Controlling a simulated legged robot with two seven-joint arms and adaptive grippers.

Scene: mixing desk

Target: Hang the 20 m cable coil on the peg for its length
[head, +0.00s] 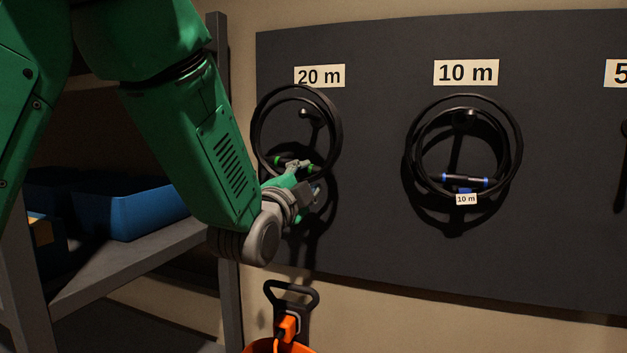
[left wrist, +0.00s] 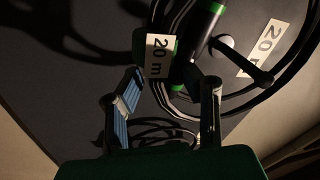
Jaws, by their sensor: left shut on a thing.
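The 20 m cable coil (head: 256,131) is a black ring with green-ended connectors, in front of the dark board below the "20 m" label (head: 319,76). My left gripper (head: 303,183) is shut on the coil's lower part, near the connectors. The 20 m peg (head: 312,117) shows inside the ring, with the ring's top above it and a gap between. I cannot tell how far the ring is over the peg in depth. In the left wrist view the coil's green-ended connector (left wrist: 204,30), its "20 m" tag (left wrist: 159,56) and the peg (left wrist: 258,75) show beyond my fingers (left wrist: 166,100). My right gripper is not in view.
A 10 m coil (head: 409,150) with blue connectors hangs on the middle peg (head: 466,118). Another label (head: 617,73) is cut off at right. Shelving with a blue bin (head: 145,212) stands at left. An orange item with a black handle (head: 291,290) is below the board.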

